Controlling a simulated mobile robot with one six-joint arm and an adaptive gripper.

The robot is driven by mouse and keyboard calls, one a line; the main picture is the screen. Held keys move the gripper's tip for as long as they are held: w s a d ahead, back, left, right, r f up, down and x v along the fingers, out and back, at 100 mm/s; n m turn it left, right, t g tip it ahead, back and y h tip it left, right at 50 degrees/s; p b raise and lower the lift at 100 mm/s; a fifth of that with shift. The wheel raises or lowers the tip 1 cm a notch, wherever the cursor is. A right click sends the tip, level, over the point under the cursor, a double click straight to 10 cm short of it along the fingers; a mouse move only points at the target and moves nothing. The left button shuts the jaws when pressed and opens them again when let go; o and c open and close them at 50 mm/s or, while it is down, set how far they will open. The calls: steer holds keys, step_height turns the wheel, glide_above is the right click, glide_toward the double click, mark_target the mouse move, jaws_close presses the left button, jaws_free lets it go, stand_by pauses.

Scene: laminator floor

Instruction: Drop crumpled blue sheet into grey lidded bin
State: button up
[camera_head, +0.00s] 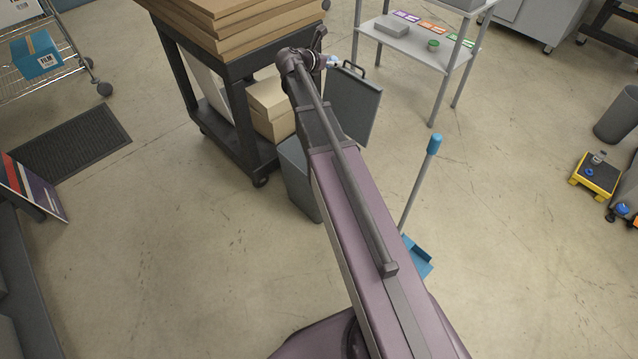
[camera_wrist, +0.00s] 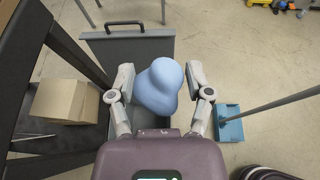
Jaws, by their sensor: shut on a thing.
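The crumpled blue sheet (camera_wrist: 160,88) is a smooth, light-blue lump between the fingers of my gripper (camera_wrist: 160,76) in the wrist view. My gripper is shut on it. The grey lidded bin (camera_head: 298,178) stands on the floor beside the dark cart, partly hidden by my arm in the head view. Its lid (camera_head: 357,108) stands open, with a handle at its edge; the lid also shows in the wrist view (camera_wrist: 105,48). In the wrist view the sheet appears over the bin area, overlapping the lid. Its height above the bin cannot be told.
A dark cart (camera_head: 245,120) with boards on top and cardboard boxes (camera_head: 270,98) below stands left of the bin. A blue dustpan (camera_head: 418,257) with an upright handle stands to the right. A grey shelf (camera_head: 415,45) is behind.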

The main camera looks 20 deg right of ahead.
steer(key=w+d+f+b, duration=0.1)
steer(key=w+f+b, duration=0.3)
steer(key=f+b, duration=0.9)
steer(key=w+d+f+b, duration=0.1)
steer(key=w+f+b, duration=0.4)
steer(key=f+b, duration=0.9)
steer(key=w+d+f+n+t+b, duration=0.1)
steer(key=w+f+b, duration=0.4)
steer(key=f+b, duration=0.9)
steer(key=shift+d+f, duration=0.45)
steer(key=shift+f, duration=0.3)
steer(key=shift+f, duration=0.15)
steer(key=shift+f+b, duration=2.85)
steer(key=shift+b, duration=0.15)
steer(key=o, duration=0.7)
steer(key=shift+o, duration=0.2)
